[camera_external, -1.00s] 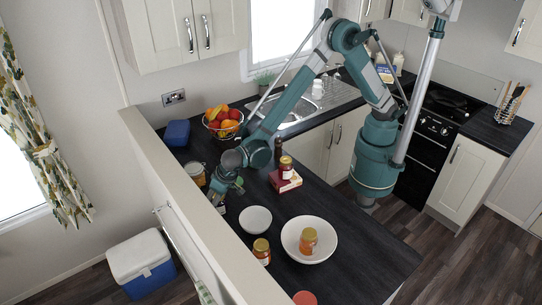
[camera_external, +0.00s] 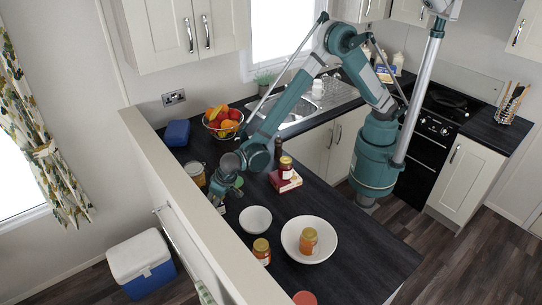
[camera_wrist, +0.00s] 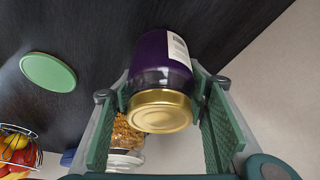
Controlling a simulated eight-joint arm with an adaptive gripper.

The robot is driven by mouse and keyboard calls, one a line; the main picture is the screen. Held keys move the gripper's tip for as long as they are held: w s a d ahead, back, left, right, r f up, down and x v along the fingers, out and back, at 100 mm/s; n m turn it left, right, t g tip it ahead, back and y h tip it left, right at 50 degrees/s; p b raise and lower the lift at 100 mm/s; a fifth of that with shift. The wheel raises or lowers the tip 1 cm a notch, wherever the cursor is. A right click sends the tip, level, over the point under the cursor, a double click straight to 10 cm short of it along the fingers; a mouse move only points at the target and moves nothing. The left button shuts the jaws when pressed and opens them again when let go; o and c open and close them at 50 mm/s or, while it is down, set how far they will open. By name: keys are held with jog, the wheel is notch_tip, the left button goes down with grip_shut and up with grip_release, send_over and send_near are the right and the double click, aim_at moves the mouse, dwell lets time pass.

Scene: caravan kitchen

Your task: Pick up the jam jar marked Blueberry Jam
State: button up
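A dark purple jar (camera_wrist: 150,55) with a gold lid (camera_wrist: 160,111) is in the wrist view, between the two fingers of my gripper (camera_wrist: 164,95). A pale label (camera_wrist: 179,49) shows at its right side, but its words cannot be read. The fingers are spread on either side of the jar, with a narrow gap at the left; whether the right finger touches it is unclear. In the external view my gripper (camera_external: 217,197) is low over the counter beside the partition wall, and the arm mostly hides the purple jar.
A jar with amber contents (camera_external: 195,175) stands close behind my gripper. A white bowl (camera_external: 255,218), a jar (camera_external: 261,251) and a white dish (camera_external: 292,246) holding another jar (camera_external: 308,241) are nearer. A jar stands on a red box (camera_external: 285,182). A partition wall (camera_external: 190,198) borders the counter.

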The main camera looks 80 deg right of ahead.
jog(key=c, duration=0.7)
jog(key=shift+r, duration=0.1)
jog(key=shift+r+b, duration=0.3)
jog(key=shift+r, duration=4.6)
